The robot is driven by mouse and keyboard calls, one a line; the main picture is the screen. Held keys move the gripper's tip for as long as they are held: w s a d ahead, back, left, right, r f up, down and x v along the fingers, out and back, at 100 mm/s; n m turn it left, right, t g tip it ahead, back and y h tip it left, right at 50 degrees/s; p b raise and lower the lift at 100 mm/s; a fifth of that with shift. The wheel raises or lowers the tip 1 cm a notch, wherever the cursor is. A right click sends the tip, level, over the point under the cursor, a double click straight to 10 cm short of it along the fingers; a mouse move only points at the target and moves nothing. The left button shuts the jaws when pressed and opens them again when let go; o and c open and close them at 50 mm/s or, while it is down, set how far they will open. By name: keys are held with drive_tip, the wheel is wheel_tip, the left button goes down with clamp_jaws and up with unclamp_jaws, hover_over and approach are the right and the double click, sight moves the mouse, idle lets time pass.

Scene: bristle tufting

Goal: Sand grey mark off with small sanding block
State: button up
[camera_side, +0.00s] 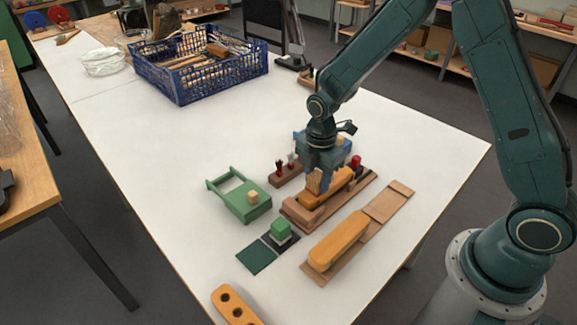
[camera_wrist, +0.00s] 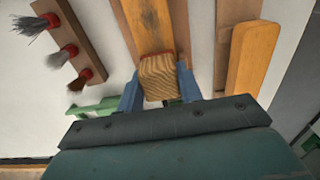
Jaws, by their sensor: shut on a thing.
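My gripper (camera_side: 317,180) is shut on a small wooden block with visible grain (camera_wrist: 157,79); its blue fingers sit on either side of it. I take this for the small sanding block. The gripper points down over the near end of a yellow-orange wooden brush back (camera_side: 338,186), which lies in a brown wooden cradle (camera_side: 298,217). The brush back also runs up behind the held block in the wrist view (camera_wrist: 152,27). I cannot tell whether the block touches it. No grey mark can be made out; the gripper and block cover part of the surface.
A second orange brush back (camera_side: 338,241) lies on a board to the right. A rack (camera_side: 287,177) of red-ended tufts stands behind left. A green frame (camera_side: 247,203) with a small cube, a green block (camera_side: 281,230) and a dark green square (camera_side: 257,256) lie left. A blue crate (camera_side: 184,84) stands farther back.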

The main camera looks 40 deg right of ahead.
drive_tip(key=shift+d, duration=4.7)
wheel_tip(320, 180, up, 8)
drive_tip(key=shift+a+f, duration=0.1)
hover_over(340, 172)
drive_tip(key=shift+f, duration=3.1)
drive_tip(key=shift+a+f, duration=0.65)
drive_tip(key=shift+f, duration=0.1)
drive_tip(key=shift+c, duration=0.3)
drive_tip(key=shift+a+f, duration=0.1)
drive_tip(key=shift+a, duration=1)
drive_tip(key=shift+d, duration=1.65)
wheel_tip(340, 172, up, 8)
